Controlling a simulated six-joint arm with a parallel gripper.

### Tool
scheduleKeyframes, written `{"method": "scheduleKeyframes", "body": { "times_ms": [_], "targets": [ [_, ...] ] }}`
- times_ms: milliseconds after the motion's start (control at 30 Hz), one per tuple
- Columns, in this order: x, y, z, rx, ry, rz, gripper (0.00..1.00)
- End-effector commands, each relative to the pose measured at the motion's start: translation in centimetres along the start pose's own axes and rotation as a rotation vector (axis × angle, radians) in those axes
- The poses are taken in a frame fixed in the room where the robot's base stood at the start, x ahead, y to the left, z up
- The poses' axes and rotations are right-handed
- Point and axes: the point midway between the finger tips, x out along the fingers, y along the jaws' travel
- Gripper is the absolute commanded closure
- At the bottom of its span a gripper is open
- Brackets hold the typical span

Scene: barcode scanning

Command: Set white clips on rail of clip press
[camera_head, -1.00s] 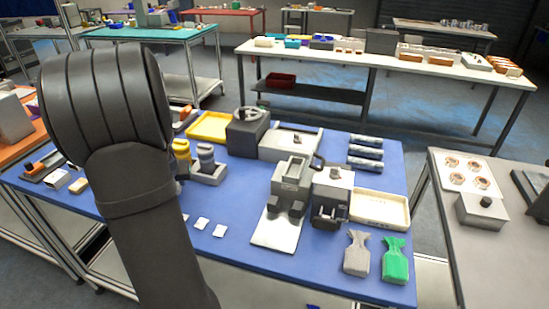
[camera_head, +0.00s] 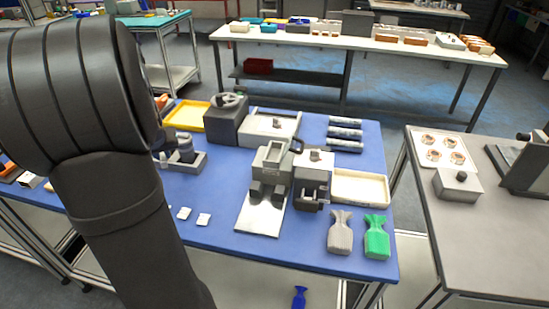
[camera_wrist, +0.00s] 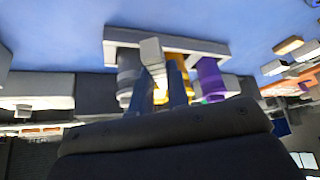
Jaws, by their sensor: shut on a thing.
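In the wrist view my gripper (camera_wrist: 160,78) is shut on a small white clip (camera_wrist: 151,50), which shows at the fingertips. In the head view my arm hides the gripper. Two more white clips lie on the blue table, one beside my arm (camera_head: 184,213) and one just right of it (camera_head: 203,219). Two grey machines stand side by side at mid-table: one with a bright flat plate in front (camera_head: 270,172), one with a pale top (camera_head: 313,180). I cannot tell which is the clip press, and I cannot make out its rail.
A bottle holder (camera_wrist: 200,45) with grey, yellow and purple bottles is behind the gripper in the wrist view. A grey bag (camera_head: 340,233) and a green bag (camera_head: 376,237) lie at the table's front right. A cream tray (camera_head: 360,188) and several dark rolls (camera_head: 345,133) sit behind.

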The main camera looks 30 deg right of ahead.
Motion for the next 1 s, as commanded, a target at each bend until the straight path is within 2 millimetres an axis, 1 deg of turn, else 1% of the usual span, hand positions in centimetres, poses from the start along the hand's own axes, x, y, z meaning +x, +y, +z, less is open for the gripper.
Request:
{"method": "scheduleKeyframes", "body": {
  "times_ms": [33, 167, 367, 400, 467, 500, 700, 800, 900, 1000],
  "targets": [
    [-1.1, 2.1, -0.6, 0.006, 0.005, 0.001, 1.0],
    [-3.1, 6.4, -1.0, 0.017, 0.003, 0.009, 1.0],
    [-5.5, 13.9, -0.3, 0.112, 0.002, 0.065, 1.0],
    [-6.1, 15.5, -0.1, 0.135, 0.002, 0.079, 1.0],
    [-7.0, 17.9, 0.4, 0.169, 0.002, 0.099, 1.0],
    [-7.6, 19.4, 0.8, 0.193, 0.002, 0.112, 1.0],
    [-11.1, 26.6, 3.2, 0.305, 0.003, 0.178, 1.0],
    [-13.0, 29.9, 4.7, 0.358, 0.003, 0.209, 1.0],
    [-14.8, 32.6, 6.2, 0.406, 0.002, 0.235, 1.0],
    [-16.3, 34.6, 7.5, 0.442, 0.002, 0.257, 1.0]
  ]
}}
